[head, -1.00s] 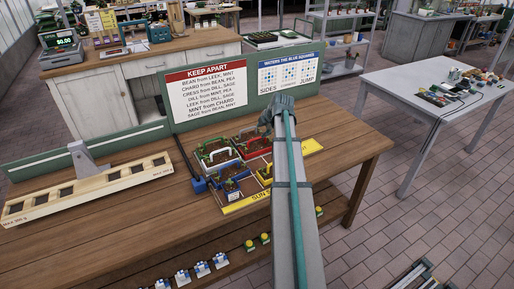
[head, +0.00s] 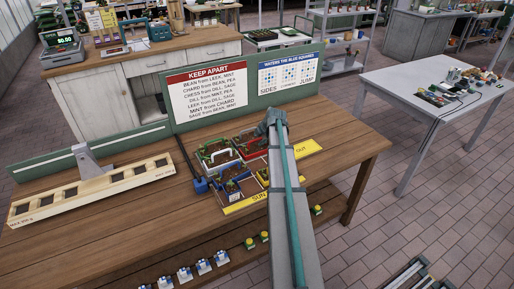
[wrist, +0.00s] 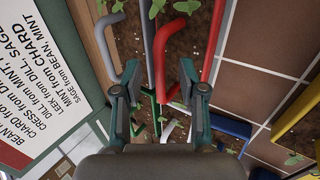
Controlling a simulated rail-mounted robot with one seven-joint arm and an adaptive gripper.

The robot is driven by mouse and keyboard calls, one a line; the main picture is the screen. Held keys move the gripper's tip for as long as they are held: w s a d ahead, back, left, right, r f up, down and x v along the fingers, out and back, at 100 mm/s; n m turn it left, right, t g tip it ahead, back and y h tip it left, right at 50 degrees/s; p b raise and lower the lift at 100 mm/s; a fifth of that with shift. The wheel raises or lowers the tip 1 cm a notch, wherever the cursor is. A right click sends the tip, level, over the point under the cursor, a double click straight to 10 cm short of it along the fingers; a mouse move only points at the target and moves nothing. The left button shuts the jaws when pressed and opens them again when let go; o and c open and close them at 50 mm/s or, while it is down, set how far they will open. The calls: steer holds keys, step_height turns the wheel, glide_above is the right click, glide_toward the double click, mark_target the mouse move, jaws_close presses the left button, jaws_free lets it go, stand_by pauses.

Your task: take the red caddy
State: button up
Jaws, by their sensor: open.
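The red caddy (head: 250,148) stands in the group of planted caddies on the table, partly hidden by my arm in the head view. In the wrist view its red rim (wrist: 213,45) runs down the right side over dark soil, and its red handle (wrist: 160,60) shows between the fingers. My gripper (head: 270,122) is over the far side of the red caddy. In the wrist view my gripper (wrist: 158,90) is open, with its fingers on either side of the handle. I cannot tell whether either finger touches it.
A yellow strip (head: 245,203) edges the group. A sign board (head: 240,88) stands behind. The table's front (head: 130,230) is clear.

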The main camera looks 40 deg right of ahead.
steer(key=shift+x, duration=1.05)
jaws_close()
